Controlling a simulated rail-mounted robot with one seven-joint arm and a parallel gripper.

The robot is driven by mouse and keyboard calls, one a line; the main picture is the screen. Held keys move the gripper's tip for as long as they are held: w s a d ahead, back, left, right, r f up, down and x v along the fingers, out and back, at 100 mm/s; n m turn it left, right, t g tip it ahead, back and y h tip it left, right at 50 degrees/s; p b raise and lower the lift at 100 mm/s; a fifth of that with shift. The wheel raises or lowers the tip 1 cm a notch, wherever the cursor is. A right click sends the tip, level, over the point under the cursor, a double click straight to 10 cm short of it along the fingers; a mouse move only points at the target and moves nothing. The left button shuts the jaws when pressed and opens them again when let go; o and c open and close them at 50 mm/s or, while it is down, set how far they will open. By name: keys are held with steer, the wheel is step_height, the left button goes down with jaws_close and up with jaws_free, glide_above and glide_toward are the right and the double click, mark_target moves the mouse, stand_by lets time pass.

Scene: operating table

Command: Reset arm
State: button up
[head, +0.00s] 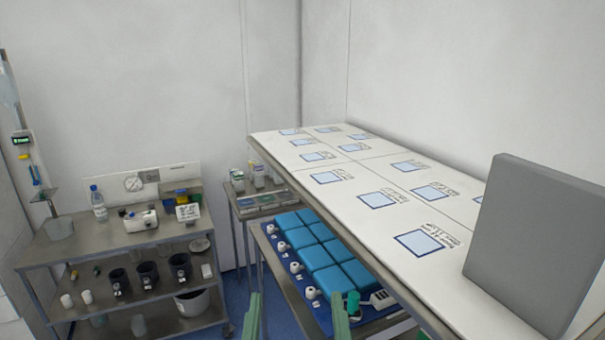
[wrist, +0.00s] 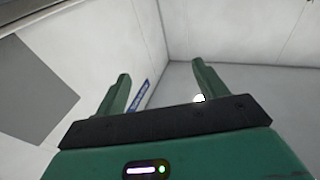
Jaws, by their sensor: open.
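My gripper (head: 296,296) shows at the bottom of the head view as two green fingers, set apart. They appear in front of the lower shelf with the blue boxes; I cannot tell the distance between them. In the wrist view my gripper (wrist: 160,72) has its two fingers wide apart with nothing between them. Behind it are pale walls, a grey panel and a blue strip (wrist: 139,96). A small white round spot (wrist: 199,98) shows by the right finger; I cannot tell what it is.
A long white table (head: 355,178) with blue-outlined squares runs along the right, with a grey upright panel (head: 535,245) on its near end. Blue boxes (head: 320,255) fill the shelf below. A steel cart (head: 90,250) holding bottles and dark cups stands left.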

steer(key=s+r+t+p, duration=0.3)
steer(key=s+r, duration=0.1)
steer(key=r, duration=0.6)
steer(key=s+r+t+p, duration=0.2)
steer(key=s+r+t, duration=0.15)
steer(key=r, duration=0.55)
step_height(320, 180, up, 19)
steer(key=g+p, duration=0.1)
steer(key=p, duration=1.8)
steer(key=shift+s, duration=0.2)
steer(key=shift+f, duration=0.2)
